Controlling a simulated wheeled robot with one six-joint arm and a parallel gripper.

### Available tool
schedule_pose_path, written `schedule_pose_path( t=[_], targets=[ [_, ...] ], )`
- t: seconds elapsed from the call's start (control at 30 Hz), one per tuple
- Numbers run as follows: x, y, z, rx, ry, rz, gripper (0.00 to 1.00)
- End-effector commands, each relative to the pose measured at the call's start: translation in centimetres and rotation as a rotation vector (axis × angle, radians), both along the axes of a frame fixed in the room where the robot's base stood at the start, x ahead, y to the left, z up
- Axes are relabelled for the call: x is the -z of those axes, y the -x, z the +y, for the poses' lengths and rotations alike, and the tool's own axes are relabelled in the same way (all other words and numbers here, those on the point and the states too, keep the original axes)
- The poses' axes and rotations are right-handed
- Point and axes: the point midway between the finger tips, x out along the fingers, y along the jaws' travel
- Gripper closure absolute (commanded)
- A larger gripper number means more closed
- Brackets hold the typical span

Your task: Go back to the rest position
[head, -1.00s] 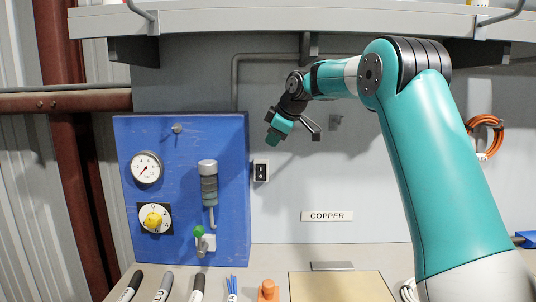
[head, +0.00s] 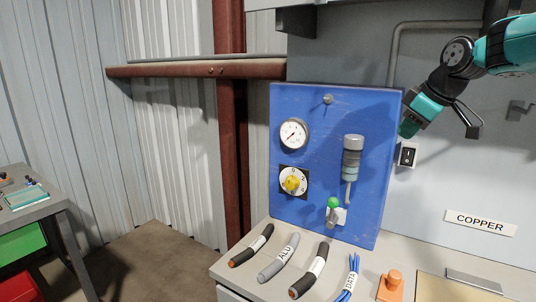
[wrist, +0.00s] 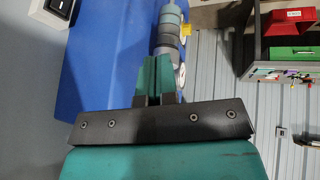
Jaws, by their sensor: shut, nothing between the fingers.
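My gripper (head: 408,127) is at the upper right of the head view, raised in front of the wall beside the blue panel's right edge. It points down and to the left. In the wrist view my gripper (wrist: 157,76) has its teal fingers together with nothing between them. The blue panel (head: 315,150) stands upright on the bench and also fills the left of the wrist view (wrist: 105,60). No cable piece is at the gripper.
The panel carries a gauge (head: 294,134), a yellow knob (head: 292,184) and a green-topped lever (head: 333,205). Cable pieces, one a grey ALU piece (head: 279,257), lie on the bench front. An orange object (head: 390,286) stands right of them. A side table (head: 35,212) is at far left.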

Motion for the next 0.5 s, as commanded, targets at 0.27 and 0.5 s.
schedule_pose_path(
  t=[0.27,0.5],
  targets=[
    [4.9,16.7,14.7,0.006,-0.157,0.274,1.0],
    [9.8,30.5,18.8,0.046,-0.19,0.48,1.0]
  ],
)
